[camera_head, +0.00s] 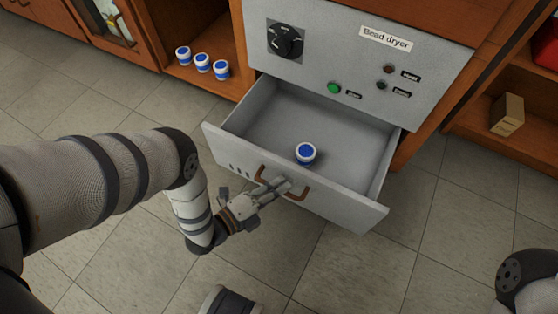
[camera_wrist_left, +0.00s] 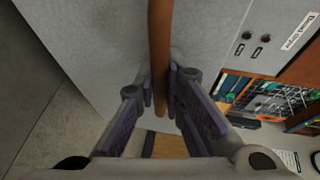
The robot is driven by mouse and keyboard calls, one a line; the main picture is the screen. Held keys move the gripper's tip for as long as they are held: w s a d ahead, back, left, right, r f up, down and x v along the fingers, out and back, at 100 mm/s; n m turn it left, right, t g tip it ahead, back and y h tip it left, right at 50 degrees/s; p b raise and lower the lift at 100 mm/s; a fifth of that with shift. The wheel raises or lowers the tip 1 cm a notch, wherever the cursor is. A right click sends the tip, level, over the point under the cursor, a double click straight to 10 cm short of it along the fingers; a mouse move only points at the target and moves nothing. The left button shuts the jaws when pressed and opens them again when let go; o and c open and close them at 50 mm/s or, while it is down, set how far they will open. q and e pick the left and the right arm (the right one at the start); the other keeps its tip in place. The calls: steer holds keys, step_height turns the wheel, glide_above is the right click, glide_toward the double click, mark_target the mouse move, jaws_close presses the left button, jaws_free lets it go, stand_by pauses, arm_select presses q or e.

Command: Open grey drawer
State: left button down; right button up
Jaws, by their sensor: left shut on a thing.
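The grey drawer (camera_head: 352,204) is pulled out well from the grey bead dryer cabinet, and its inside shows. A white jar with a blue lid (camera_head: 306,153) stands upright in the drawer. My left gripper (camera_head: 284,187) is at the drawer front, shut on the brown handle (camera_head: 298,194). In the left wrist view the handle (camera_wrist_left: 160,60) runs between the two fingers of the left gripper (camera_wrist_left: 162,92). Of my right arm only a rounded part shows at the lower right of the head view; its gripper is out of view.
The dryer panel (camera_head: 345,60) has a black dial (camera_head: 286,41) and a green button (camera_head: 334,88). Several blue-and-white jars (camera_head: 202,62) stand on the wooden shelf left of the drawer. A cardboard box (camera_head: 507,114) sits on the right shelf. Tiled floor (camera_head: 330,270) in front is clear.

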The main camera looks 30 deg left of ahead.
arm_select(q)
steer(key=c, duration=1.9)
jaws_free()
steer(key=shift+c, duration=0.2)
steer(key=v, duration=1.2)
steer(key=shift+r, duration=0.1)
